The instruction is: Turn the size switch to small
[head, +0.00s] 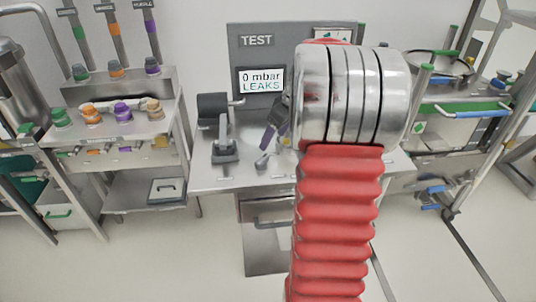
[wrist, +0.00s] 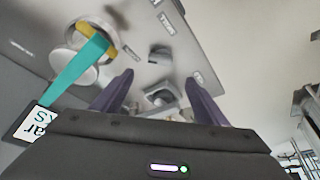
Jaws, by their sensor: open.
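In the wrist view my gripper (wrist: 159,78) is open, its two purple fingers spread with nothing held. A dark knob-like part (wrist: 160,98) on the grey panel shows between the fingers, with a small white label beside it. A second dark knob (wrist: 160,55) sits further up, just beyond the fingertips. I cannot tell for sure which is the size switch, and the labels are too blurred to read its setting. In the head view my gripper (head: 268,136) is over the test bench, partly hidden behind my red and silver arm, which also covers the bench's right part.
In the wrist view a teal handle (wrist: 75,75) lies close left of the fingers. A shelf (head: 110,128) stands left.

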